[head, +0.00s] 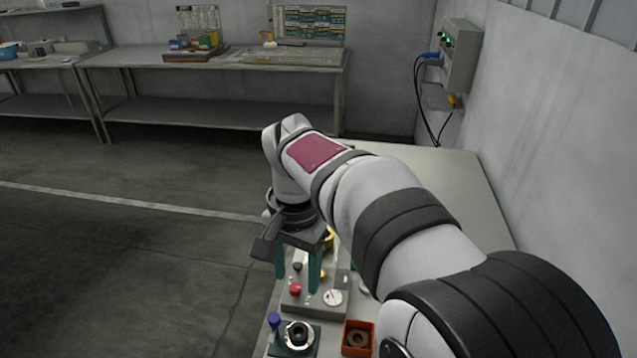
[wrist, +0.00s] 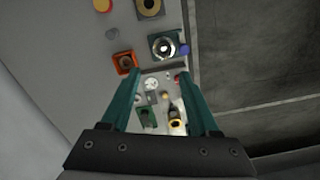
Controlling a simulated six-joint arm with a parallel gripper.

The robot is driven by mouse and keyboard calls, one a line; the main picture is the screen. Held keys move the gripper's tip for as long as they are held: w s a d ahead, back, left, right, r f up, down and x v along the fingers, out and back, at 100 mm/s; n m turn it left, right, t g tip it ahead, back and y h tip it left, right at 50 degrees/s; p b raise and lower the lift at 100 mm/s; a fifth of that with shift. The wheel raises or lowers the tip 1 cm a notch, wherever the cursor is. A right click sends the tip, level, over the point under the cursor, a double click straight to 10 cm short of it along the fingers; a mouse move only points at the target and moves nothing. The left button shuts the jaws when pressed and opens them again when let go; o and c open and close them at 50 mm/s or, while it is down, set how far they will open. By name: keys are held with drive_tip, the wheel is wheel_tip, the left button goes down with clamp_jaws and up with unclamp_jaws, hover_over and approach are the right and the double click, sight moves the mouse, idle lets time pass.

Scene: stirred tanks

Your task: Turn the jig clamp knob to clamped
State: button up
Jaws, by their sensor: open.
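A green-based jig (head: 293,338) with a round metal part in it stands near the front of the bench; it also shows in the wrist view (wrist: 156,47). A blue knob (head: 274,320) is at its side, also in the wrist view (wrist: 184,48). A grey panel (head: 313,304) behind it carries a red knob (head: 295,288), a white dial (head: 332,297) and dark and yellow parts. I cannot tell for sure which knob is the jig clamp knob. My gripper (head: 298,270) is open and empty above the panel; its teal fingers (wrist: 160,80) straddle the panel in the wrist view.
An orange tray (head: 357,338) with a dark ring inside stands right of the jig. My arm hides part of the bench. A wall box (head: 460,55) with cables hangs at the back right. The bench's far right top (head: 455,180) is clear.

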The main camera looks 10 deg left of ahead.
hover_over(273, 317)
wheel_tip(273, 317, down, 2)
wheel_tip(273, 317, down, 16)
drive_tip(key=shift+d+r, duration=0.1)
drive_tip(key=shift+r, duration=0.05)
clamp_jaws()
